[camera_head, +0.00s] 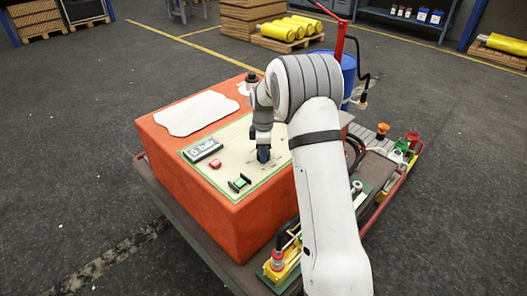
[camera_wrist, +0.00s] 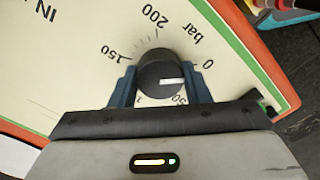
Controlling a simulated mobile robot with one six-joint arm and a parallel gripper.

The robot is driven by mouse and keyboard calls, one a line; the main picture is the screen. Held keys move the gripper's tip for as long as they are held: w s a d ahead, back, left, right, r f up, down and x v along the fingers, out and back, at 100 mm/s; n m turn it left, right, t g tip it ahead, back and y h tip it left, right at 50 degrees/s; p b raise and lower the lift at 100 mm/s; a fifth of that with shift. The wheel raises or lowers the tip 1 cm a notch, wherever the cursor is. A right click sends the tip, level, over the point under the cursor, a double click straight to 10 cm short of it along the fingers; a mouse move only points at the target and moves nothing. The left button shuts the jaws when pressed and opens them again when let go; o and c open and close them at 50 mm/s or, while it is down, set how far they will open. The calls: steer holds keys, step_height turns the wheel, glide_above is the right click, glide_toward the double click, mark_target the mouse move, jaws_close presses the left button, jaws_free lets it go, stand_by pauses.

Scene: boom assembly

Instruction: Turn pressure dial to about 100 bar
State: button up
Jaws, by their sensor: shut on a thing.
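The pressure dial (camera_wrist: 158,66) is a round black knob with a white pointer mark, seen in the wrist view. My gripper (camera_wrist: 162,88) is shut on it, one blue finger on each side. The pointer points right, between the printed 0 and 50. The 150 shows at left and 200 at top; a number starting with 1 at lower left is mostly hidden by my gripper. In the head view my gripper (camera_head: 263,154) reaches down to the cream panel (camera_head: 232,172) and hides the dial. A small display (camera_head: 203,149) on the panel seems to read 0 bar.
The panel lies on an orange box (camera_head: 178,165). A red button (camera_head: 215,163) and a small green-and-black part (camera_head: 239,183) sit left of my gripper. A white sheet (camera_head: 196,113) lies behind. A blue barrel (camera_head: 347,75) stands beyond my arm.

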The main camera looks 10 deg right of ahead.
steer(key=shift+m, duration=0.3)
steer(key=m, duration=0.6)
steer(key=shift+p, duration=0.4)
steer(key=m, duration=0.6)
steer(key=shift+m, duration=0.4)
steer(key=m, duration=0.7)
steer(key=shift+p, duration=0.3)
steer(key=m, duration=0.6)
steer(key=shift+m, duration=0.3)
steer(key=o, duration=1)
steer(key=shift+r, duration=0.1)
